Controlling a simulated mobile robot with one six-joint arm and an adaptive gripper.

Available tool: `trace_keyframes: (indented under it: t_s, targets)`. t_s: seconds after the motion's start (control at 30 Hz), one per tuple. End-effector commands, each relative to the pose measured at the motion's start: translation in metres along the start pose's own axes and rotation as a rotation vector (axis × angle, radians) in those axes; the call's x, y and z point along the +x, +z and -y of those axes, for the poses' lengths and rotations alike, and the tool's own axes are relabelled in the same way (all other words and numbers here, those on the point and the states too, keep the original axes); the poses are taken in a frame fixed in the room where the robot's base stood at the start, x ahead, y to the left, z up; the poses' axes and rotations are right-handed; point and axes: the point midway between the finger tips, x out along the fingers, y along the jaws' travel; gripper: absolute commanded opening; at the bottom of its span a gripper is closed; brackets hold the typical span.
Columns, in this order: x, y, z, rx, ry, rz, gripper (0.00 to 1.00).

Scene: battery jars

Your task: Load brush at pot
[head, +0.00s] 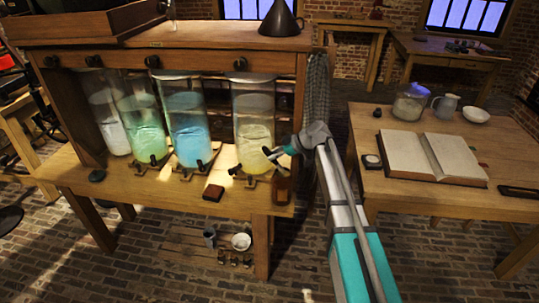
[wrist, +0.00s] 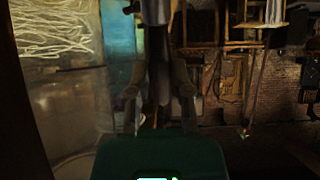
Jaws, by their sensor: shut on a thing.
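My gripper (head: 283,150) is at the front right of the cabinet bench, just right of the glass jar with yellowish contents (head: 254,118). In the wrist view my gripper (wrist: 160,112) has its two fingers closed around a dark, upright, slender thing (wrist: 158,75) with a pale metallic part at its top. It may be the brush, but its bristles cannot be made out. No pot can be told for sure. A white cup (head: 241,241) and a grey mug (head: 209,238) stand low under the bench.
Jars with blue (head: 189,130), green (head: 145,128) and whitish (head: 111,122) contents stand left along the bench. Small taps or clamps sit before them. The right table holds an open book (head: 432,155), a lidded glass jar (head: 410,101), a jug (head: 446,105) and a white bowl (head: 476,115).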

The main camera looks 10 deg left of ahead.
Motion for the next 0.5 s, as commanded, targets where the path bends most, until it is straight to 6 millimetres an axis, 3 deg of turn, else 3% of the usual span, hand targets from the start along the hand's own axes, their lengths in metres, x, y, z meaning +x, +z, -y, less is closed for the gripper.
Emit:
trace_keyframes:
  t_s: [0.5]
  targets:
    - [0.0024, 0.0041, -0.0001, 0.0, 0.0, 0.0, 0.0]
